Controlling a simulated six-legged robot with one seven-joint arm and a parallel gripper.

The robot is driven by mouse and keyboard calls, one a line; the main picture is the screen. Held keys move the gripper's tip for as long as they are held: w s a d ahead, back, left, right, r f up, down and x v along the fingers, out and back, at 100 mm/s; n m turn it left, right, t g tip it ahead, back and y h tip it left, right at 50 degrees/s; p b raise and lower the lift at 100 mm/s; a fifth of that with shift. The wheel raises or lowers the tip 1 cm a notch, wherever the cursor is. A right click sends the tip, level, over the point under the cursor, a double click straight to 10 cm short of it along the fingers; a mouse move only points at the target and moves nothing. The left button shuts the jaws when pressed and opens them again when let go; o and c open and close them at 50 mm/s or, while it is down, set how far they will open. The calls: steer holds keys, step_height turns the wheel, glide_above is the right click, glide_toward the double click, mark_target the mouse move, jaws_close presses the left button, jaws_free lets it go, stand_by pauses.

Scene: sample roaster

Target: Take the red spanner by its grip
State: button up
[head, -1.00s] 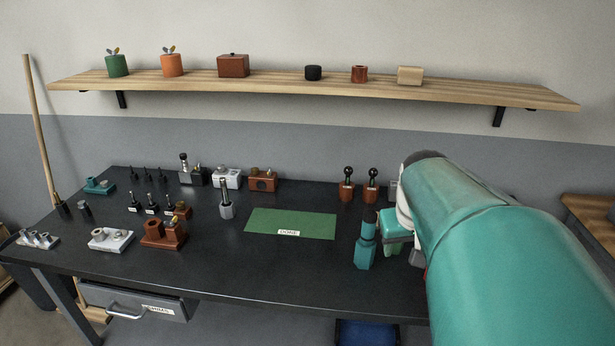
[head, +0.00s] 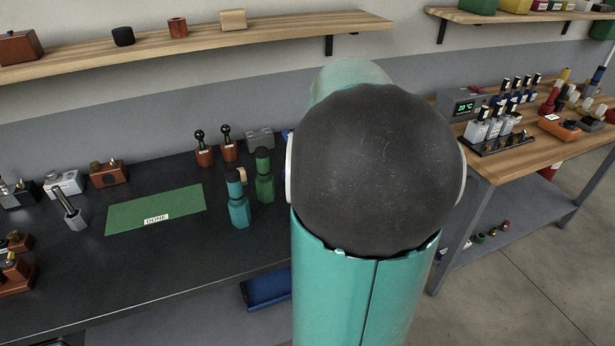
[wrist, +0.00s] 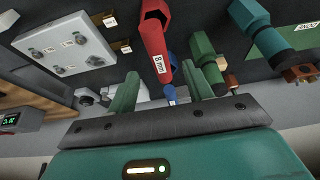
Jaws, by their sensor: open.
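In the wrist view the red spanner (wrist: 154,42), with a white "8 mm" label, stretches from the top edge down toward the gap between my fingers. My gripper (wrist: 162,78) is open, one green finger on each side of that gap. I cannot tell whether the red spanner's lower end is between the fingertips or just beyond them. A blue tool (wrist: 170,94) shows below it, within the gap. A green tool (wrist: 205,62) is close to the right finger. In the head view my arm hides the red spanner and my gripper.
A teal tool (head: 239,207) and the green tool (head: 264,182) stand on the black bench (head: 130,268). Two dark-knobbed brown pieces (head: 216,152) stand behind. A grey block (wrist: 66,47) with knobs shows in the wrist view. The green mat (head: 140,208) is empty.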

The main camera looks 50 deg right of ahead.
steer(key=shift+x, duration=1.2)
steer(key=x, duration=0.5)
steer(key=shift+w+d+f, duration=0.2)
steer(key=shift+w+d, duration=0.05)
steer(key=shift+c, duration=0.2)
jaws_close()
